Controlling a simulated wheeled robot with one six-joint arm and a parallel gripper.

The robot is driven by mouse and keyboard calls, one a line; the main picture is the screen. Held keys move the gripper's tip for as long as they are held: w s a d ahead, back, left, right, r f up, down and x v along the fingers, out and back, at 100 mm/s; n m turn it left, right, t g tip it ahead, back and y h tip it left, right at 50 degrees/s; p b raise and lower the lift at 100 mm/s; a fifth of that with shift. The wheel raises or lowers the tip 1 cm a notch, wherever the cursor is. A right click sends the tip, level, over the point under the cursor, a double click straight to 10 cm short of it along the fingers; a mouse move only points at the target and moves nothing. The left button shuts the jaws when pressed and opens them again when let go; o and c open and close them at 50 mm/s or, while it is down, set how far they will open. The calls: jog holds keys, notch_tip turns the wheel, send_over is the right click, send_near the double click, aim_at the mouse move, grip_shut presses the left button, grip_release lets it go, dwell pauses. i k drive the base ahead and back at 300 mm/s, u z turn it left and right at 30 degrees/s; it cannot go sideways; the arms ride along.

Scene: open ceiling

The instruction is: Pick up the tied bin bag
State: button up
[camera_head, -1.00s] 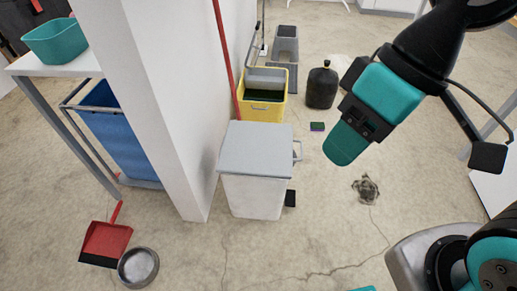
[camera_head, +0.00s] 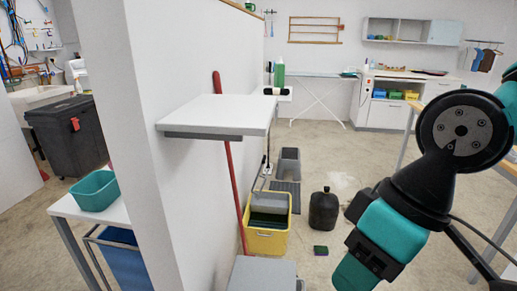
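The tied bin bag (camera_head: 323,208) is black and rounded with a narrow knotted top. It stands upright on the floor, right of the yellow mop bucket. My gripper (camera_head: 352,277) is at the bottom right, in front of the bag and apart from it in the picture. Its teal fingers are seen side-on and run to the bottom edge, so I cannot see whether they are open or shut.
A white wall shelf (camera_head: 215,113) juts out left. A grey-lidded bin (camera_head: 262,275) stands in front. An ironing board (camera_head: 318,75) stands behind on open floor.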

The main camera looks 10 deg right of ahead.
aim_at(324, 206)
jog(key=z, duration=1)
jog(key=i, duration=2.85)
jog(key=u, duration=0.95)
jog(key=i, duration=0.45)
jog(key=z, duration=0.1)
